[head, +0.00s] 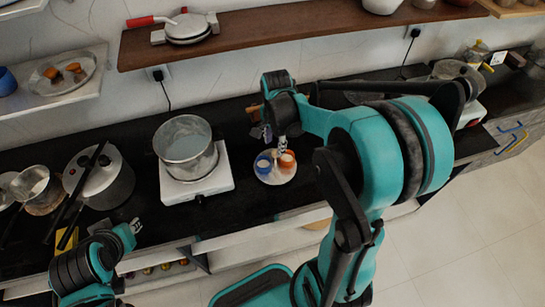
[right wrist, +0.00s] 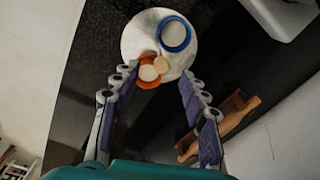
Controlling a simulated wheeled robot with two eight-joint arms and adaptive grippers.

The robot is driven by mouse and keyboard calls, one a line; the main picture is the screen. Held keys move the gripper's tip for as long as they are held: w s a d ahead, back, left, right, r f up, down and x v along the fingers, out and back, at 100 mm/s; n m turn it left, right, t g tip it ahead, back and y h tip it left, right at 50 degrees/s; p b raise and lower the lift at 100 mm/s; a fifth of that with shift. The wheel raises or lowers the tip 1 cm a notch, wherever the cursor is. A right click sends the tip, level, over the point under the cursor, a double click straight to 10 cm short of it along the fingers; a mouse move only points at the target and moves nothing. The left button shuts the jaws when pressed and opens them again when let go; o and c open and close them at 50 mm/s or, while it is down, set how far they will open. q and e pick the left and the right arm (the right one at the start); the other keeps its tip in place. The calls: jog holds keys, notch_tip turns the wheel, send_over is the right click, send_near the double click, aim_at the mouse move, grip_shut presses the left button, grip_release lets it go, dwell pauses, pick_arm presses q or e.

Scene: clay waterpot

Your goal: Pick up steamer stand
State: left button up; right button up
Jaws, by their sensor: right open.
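I cannot tell for sure which thing is the steamer stand. A white round plate (head: 276,180) on the black counter carries a blue cup (head: 263,164) and an orange cup (head: 287,161). The right wrist view also shows the plate (right wrist: 135,40), the blue cup (right wrist: 174,35) and the orange cup (right wrist: 150,82), with pale round pieces at the orange one. My right gripper (head: 281,143) is above the plate's back side; its spread fingers (right wrist: 160,74) frame the orange cup, with nothing gripped. My left gripper (head: 133,228) is at the counter's front left, its jaws unclear.
A brown wooden piece (right wrist: 236,112) lies beside the right finger in the wrist view. A steel pot (head: 186,142) stands on a white burner (head: 205,187) left of the plate. A lidded pot (head: 108,183) stands further left. A wooden shelf (head: 260,32) hangs above.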

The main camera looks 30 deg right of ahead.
aim_at(276, 156)
jog(key=shift+w+d+f+m+g, duration=0.3)
jog(key=shift+w+d+f+m, duration=0.15)
jog(key=shift+w+f+m, duration=0.25)
jog(key=f, duration=0.1)
jog(key=f+b, duration=0.1)
jog(key=shift+s+a+f, duration=0.1)
jog(key=shift+s+f, duration=0.1)
jog(key=shift+f, duration=0.15)
notch_tip(276, 156, down, 4)
jog(key=shift+s+f+b, duration=0.1)
jog(key=shift+f+b, duration=0.1)
jog(key=shift+b, duration=0.85)
jog(key=shift+f, duration=0.4)
jog(key=shift+r, duration=0.1)
jog(key=shift+c, duration=1.2)
grip_shut()
